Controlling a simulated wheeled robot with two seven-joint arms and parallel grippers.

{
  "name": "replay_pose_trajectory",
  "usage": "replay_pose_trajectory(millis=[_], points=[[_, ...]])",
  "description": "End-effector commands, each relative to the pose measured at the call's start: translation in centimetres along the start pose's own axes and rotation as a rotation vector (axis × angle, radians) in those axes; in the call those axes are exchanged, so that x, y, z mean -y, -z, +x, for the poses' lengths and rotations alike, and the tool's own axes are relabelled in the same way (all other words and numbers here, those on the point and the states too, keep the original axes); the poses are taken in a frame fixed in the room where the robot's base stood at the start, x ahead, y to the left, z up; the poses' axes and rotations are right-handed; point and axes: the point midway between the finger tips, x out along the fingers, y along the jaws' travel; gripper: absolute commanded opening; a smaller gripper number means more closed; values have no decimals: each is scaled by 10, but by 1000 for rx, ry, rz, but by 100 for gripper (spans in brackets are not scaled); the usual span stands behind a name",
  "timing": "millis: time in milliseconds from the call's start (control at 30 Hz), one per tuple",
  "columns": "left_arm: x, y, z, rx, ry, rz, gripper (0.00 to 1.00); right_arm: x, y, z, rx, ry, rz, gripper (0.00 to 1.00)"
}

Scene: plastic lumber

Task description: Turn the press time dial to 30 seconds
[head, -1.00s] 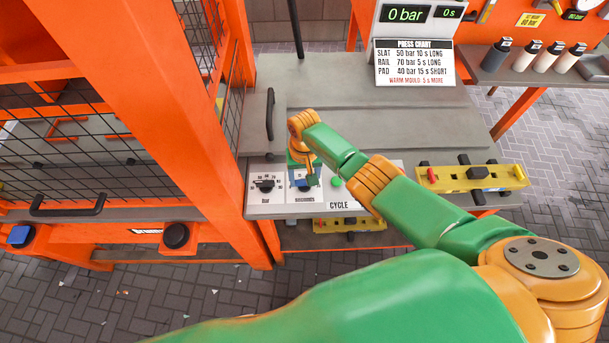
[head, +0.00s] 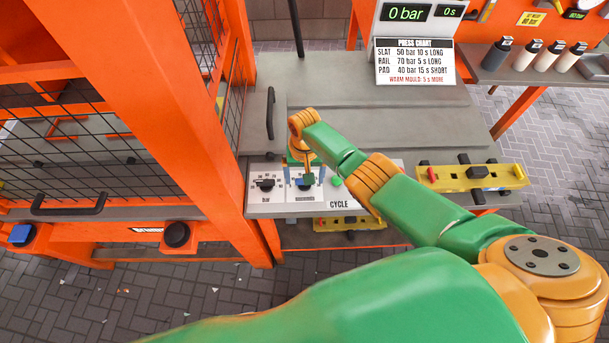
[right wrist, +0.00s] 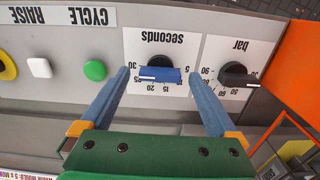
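The seconds dial (right wrist: 160,62) is a black round knob with a blue grip bar, on a white plate with numbers up to 30. A white mark on the bar's left part lies near the 25, though its exact reading is hard to tell. In the head view the dial (head: 307,183) is partly covered by my right gripper (head: 305,178). In the right wrist view my right gripper (right wrist: 159,74) is open, its blue fingers on either side of the dial with gaps between. My left gripper is out of view.
The bar dial (right wrist: 233,74) sits close beside the seconds dial. A green button (right wrist: 95,70) and a white button (right wrist: 40,68) lie on the other side. The display (head: 405,13) reads 0 bar and 0 s. A press chart (head: 414,62) stands below it.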

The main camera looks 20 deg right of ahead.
Motion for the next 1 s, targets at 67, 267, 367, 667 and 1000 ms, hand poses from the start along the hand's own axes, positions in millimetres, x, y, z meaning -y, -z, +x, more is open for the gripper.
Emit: replay_pose_trajectory(millis=[67, 267, 367, 667, 1000], points=[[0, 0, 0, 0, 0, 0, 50, 0, 0, 0, 1, 0, 0, 95], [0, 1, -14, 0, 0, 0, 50, 0, 0, -20, 0, 2, -2, 95], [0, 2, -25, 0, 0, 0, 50, 0, 0, -42, -1, 2, -1, 95], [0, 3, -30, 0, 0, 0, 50, 0, 0, -71, 1, 0, -1, 95], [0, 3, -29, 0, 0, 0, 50, 0, 0, -70, 1, 0, -1, 95]])
